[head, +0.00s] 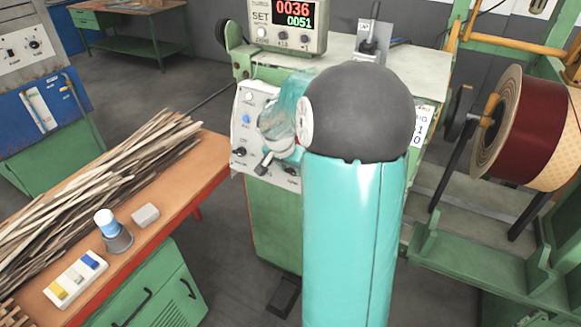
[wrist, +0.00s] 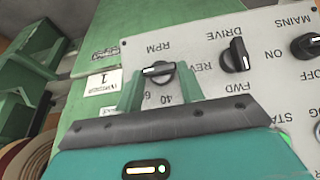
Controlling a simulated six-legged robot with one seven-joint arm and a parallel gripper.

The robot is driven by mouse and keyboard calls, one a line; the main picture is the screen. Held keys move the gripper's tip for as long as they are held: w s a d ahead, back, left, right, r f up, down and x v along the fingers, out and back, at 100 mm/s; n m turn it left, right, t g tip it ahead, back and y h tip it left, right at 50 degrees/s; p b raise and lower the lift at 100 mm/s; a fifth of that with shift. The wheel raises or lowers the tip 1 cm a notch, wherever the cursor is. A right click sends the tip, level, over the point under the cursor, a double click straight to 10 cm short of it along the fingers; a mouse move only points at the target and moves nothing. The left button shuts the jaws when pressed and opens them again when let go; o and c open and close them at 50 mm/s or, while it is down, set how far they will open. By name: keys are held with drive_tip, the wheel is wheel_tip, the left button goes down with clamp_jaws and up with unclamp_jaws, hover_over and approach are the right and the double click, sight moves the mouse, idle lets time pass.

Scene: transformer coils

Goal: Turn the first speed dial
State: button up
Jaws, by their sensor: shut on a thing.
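The speed dial (wrist: 158,70), a black knob with a white pointer line and an RPM label, sits on the grey control panel (wrist: 195,60). The wrist view shows this panel upside down. My gripper (wrist: 160,78) has its two green fingers on either side of the dial and is shut on it. The numbers 40 and 6 show near the dial; the rest of its scale is hidden by my gripper. In the head view, my teal arm and gripper cover much of the panel (head: 243,110).
Beside the dial are a DRIVE knob (wrist: 236,56) with REV and FWD marks and a MAINS knob (wrist: 305,45). A counter display (head: 288,22) stands above the machine. A wood-strip workbench (head: 215,165) is left; a large dark-red reel (head: 535,125) is right.

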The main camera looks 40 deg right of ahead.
drive_tip(key=shift+w+a, duration=0.1)
drive_tip(key=shift+w, duration=0.05)
drive_tip(key=n+g, duration=0.1)
drive_tip(key=n+g+h, duration=0.1)
drive_tip(key=shift+w+a+g, duration=0.15)
drive_tip(key=shift+w+g, duration=0.15)
drive_tip(key=shift+w, duration=0.05)
drive_tip(key=n+g, duration=0.1)
drive_tip(key=n+h, duration=0.1)
drive_tip(key=n+g+h, duration=0.1)
drive_tip(key=shift+w+a+f+g, duration=0.15)
drive_tip(key=shift+w+f+g, duration=0.1)
drive_tip(key=shift+g, duration=0.05)
idle(0.4)
drive_tip(key=o, duration=1)
drive_tip(key=v, duration=1.3)
drive_tip(key=shift+w+a, duration=0.15)
drive_tip(key=shift+a, duration=0.25)
